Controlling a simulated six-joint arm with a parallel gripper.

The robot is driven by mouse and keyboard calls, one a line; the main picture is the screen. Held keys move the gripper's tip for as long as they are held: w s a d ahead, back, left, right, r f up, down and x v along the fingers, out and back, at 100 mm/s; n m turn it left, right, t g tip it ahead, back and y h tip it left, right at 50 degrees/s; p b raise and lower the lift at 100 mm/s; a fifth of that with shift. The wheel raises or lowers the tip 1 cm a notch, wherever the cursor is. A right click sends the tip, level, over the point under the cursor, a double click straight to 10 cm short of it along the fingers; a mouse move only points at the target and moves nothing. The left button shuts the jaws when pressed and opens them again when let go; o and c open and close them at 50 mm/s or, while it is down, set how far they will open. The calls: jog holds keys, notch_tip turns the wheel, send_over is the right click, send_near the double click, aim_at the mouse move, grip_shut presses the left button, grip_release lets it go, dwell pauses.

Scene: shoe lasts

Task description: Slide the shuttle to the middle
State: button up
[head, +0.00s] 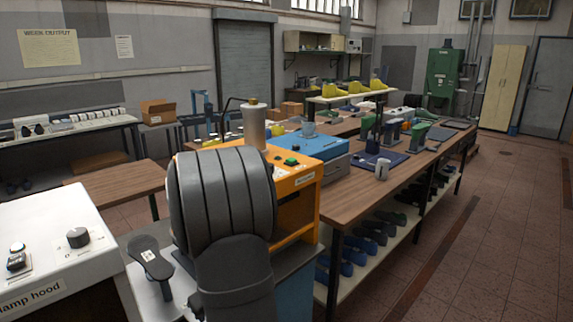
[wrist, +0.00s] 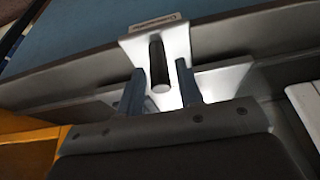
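In the wrist view, a white bracket (wrist: 180,38) with a small label, too blurred to read, carries a short dark rod-like handle (wrist: 156,58) with a pale round end. This seems to be the shuttle, set along a long grey rail (wrist: 248,52). My gripper (wrist: 160,80) has its two blue-grey fingers apart, one on each side of the handle. Small gaps show between fingers and handle, so it is open around the handle. In the head view my own arm hides the gripper and the shuttle.
An orange machine (head: 298,205) with a green button stands just right of my arm; a blue unit (head: 310,143) is behind it. A white lamp hood (head: 50,245) is at lower left. A long wooden bench (head: 345,205) carries tools. The right floor is clear.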

jog(key=v, duration=0.7)
jog(key=shift+r, duration=0.2)
jog(key=x, duration=0.7)
jog(key=shift+f, duration=0.35)
jog(key=shift+w+d+f, duration=0.1)
jog(key=shift+w+f, duration=0.1)
jog(key=shift+w, duration=0.1)
jog(key=shift+s+a, duration=0.5)
dwell(0.4)
